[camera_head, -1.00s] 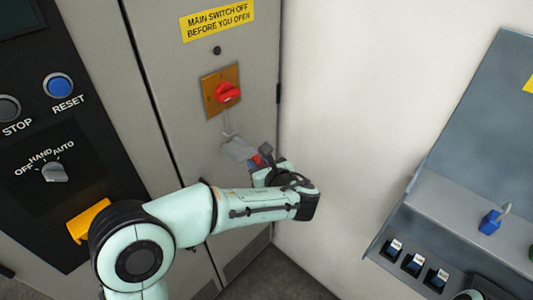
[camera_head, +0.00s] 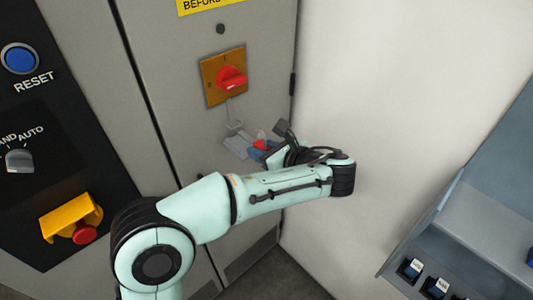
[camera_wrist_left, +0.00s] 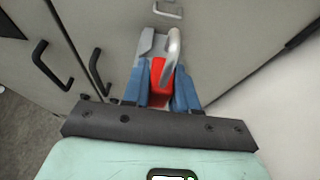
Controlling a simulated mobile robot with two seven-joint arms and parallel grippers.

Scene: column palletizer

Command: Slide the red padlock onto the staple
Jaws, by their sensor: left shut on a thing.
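My left gripper (camera_head: 260,153) is shut on the red padlock (camera_head: 260,144), below and right of the red switch. In the left wrist view the red body (camera_wrist_left: 157,80) sits between my two blue fingers (camera_wrist_left: 160,90). Its silver shackle (camera_wrist_left: 174,48) points away from the gripper, towards the cabinet. A grey loop, apparently the staple (camera_wrist_left: 168,11), shows ahead of the shackle near the top edge. The shackle looks apart from it. In the head view a grey metal piece (camera_head: 237,143) lies just left of the padlock. My right gripper is not in view.
The red rotary switch (camera_head: 231,78) on its orange plate is on the grey cabinet door (camera_head: 185,100). A control panel (camera_head: 35,130) with a yellow-shrouded red button is at left. A white wall (camera_head: 380,90) and a grey-blue console (camera_head: 460,215) are at right.

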